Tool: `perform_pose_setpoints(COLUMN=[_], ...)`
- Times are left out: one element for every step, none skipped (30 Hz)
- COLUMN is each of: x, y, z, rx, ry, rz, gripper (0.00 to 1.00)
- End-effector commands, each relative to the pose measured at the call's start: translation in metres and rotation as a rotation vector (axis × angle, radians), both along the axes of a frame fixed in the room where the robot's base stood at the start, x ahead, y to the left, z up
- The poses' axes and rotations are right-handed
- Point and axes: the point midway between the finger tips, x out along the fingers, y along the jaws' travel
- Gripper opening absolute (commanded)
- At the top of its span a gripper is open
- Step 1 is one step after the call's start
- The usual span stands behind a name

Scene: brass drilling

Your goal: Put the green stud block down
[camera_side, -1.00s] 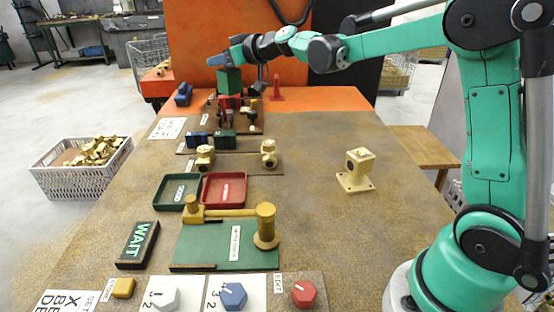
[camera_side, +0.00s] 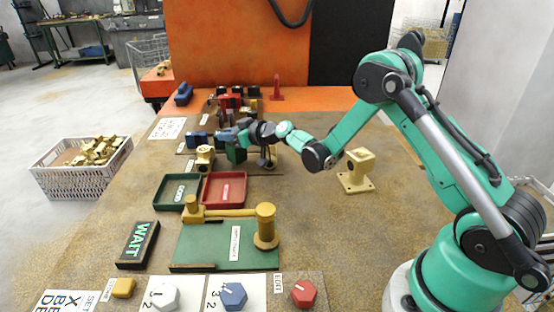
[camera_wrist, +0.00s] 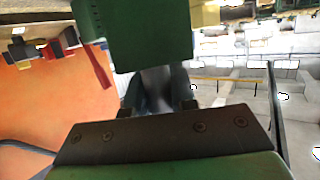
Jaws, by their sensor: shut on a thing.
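The green stud block (camera_wrist: 146,35) fills the top middle of the wrist view, held between my fingers. My gripper (camera_side: 230,136) is shut on it, and the green stud block (camera_side: 236,154) shows just below the fingers in the side view. It is low over the board strip with the blue block (camera_side: 198,139). Whether its underside touches the strip or hangs just above it, I cannot tell. My gripper hides part of the strip there.
Brass fittings (camera_side: 205,157) stand just in front. A rack with red and dark blocks (camera_side: 230,101) is behind. A green tray (camera_side: 177,191) and a red tray (camera_side: 224,189) lie nearer. A flanged brass piece (camera_side: 357,171) stands right, with bare table around it.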

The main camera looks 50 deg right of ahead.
Motion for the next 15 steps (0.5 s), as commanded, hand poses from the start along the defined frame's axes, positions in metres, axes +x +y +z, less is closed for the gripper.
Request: perform_pose_setpoints(x=[0.0001, 0.0000, -0.0001, -0.0002, -0.0002, -0.0003, -0.0002, -0.0003, -0.0003, -0.0003, -0.0002, -0.0003, -0.0002, -0.0002, -0.0002], y=[-0.0001, -0.0001, 0.0000, 0.0000, 0.0000, 0.0000, 0.0000, -0.0001, 0.0001, 0.0000, 0.0000, 0.0000, 0.0000, 0.0000, 0.0000], z=[-0.0057, -0.0083, -0.0108, -0.0121, -0.0128, -0.0131, -0.0130, -0.0129, -0.0128, -0.0128, -0.0127, -0.0128, -0.0132, -0.0140, -0.0151], rx=[0.001, 0.001, 0.001, 0.001, 0.001, 0.001, 0.001, 0.001, 0.001, 0.001, 0.001, 0.001, 0.001, 0.001, 0.001], ry=[-0.001, -0.001, -0.001, -0.001, -0.001, -0.001, -0.001, -0.001, -0.001, -0.001, -0.001, -0.001, -0.001, -0.001, -0.001], rz=[-0.001, -0.001, -0.001, -0.001, -0.001, -0.001, -0.001, -0.001, -0.001, -0.001, -0.001, -0.001, -0.001, -0.001, -0.001], gripper=[0.00, 0.00, 0.00, 0.00, 0.00, 0.00, 0.00, 0.00, 0.00, 0.00, 0.00, 0.00, 0.00, 0.00, 0.00])
